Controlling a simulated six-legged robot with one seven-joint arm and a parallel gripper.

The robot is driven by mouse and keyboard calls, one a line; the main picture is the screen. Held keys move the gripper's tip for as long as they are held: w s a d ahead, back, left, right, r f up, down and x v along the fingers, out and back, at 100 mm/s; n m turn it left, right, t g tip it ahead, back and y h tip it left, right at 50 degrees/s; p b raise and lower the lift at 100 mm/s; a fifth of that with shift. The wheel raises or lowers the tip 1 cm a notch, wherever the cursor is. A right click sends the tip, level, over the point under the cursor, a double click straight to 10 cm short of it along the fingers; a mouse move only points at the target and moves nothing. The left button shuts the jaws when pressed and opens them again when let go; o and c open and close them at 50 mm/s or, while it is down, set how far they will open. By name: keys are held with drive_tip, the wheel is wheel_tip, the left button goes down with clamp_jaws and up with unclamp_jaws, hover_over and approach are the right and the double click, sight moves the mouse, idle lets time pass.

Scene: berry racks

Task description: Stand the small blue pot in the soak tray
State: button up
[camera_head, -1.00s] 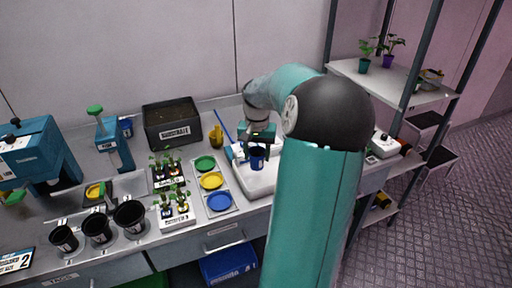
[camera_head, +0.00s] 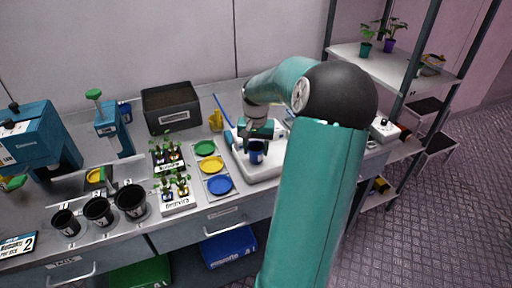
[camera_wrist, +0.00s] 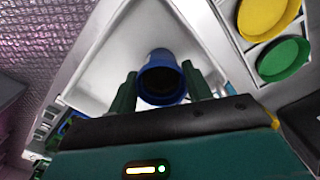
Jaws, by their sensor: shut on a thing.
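The small blue pot (camera_head: 256,152) is between the fingers of my gripper (camera_head: 257,142). In the wrist view the pot (camera_wrist: 162,80) shows its round rim and dark inside, with a green finger of my gripper (camera_wrist: 160,88) on each side. The gripper is shut on it. The white soak tray (camera_head: 262,172) lies under and around the pot on the bench. The tray (camera_wrist: 105,75) also fills the middle of the wrist view behind the pot. I cannot tell whether the pot's base touches the tray floor.
Left of the tray is a strip with green, yellow and blue discs (camera_head: 219,185). A yellow watering can (camera_head: 216,120) and a dark substrate box (camera_head: 171,107) stand behind. Black pots (camera_head: 131,201) and seedling trays (camera_head: 178,198) are further left. A shelf rack (camera_head: 400,66) stands at right.

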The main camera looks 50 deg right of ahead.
drive_tip(key=shift+f, duration=0.55)
drive_tip(key=o, duration=1.1)
drive_tip(key=shift+r, duration=0.1)
